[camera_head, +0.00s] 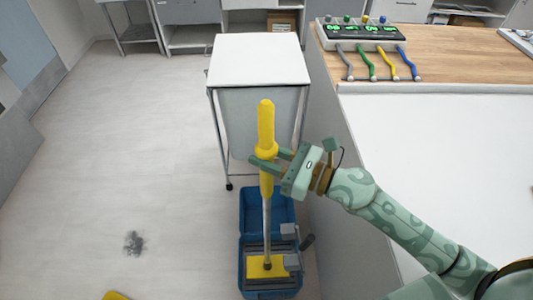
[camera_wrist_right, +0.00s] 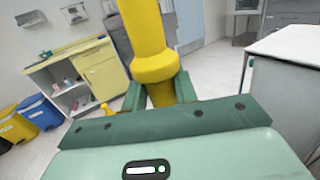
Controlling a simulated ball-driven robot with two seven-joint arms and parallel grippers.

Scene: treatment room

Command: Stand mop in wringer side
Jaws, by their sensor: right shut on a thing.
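The mop has a yellow handle grip (camera_head: 266,125), a grey metal shaft (camera_head: 267,215) and a yellow head (camera_head: 262,266). It stands nearly upright, and its head is at the near end of the blue bucket (camera_head: 283,205), in the grey wringer part (camera_head: 290,262). Whether the head rests on the wringer or hovers just above it, I cannot tell. My right gripper (camera_head: 267,162) is shut on the yellow handle below its collar. The handle also fills the middle of the right wrist view (camera_wrist_right: 150,50). My left gripper is not in view.
A white-topped cart (camera_head: 258,60) stands just behind the bucket. A counter (camera_head: 440,140) with a device and coloured leads (camera_head: 360,35) is at the right. A dark stain (camera_head: 134,243) and a yellow object (camera_head: 115,296) are on the open floor at left.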

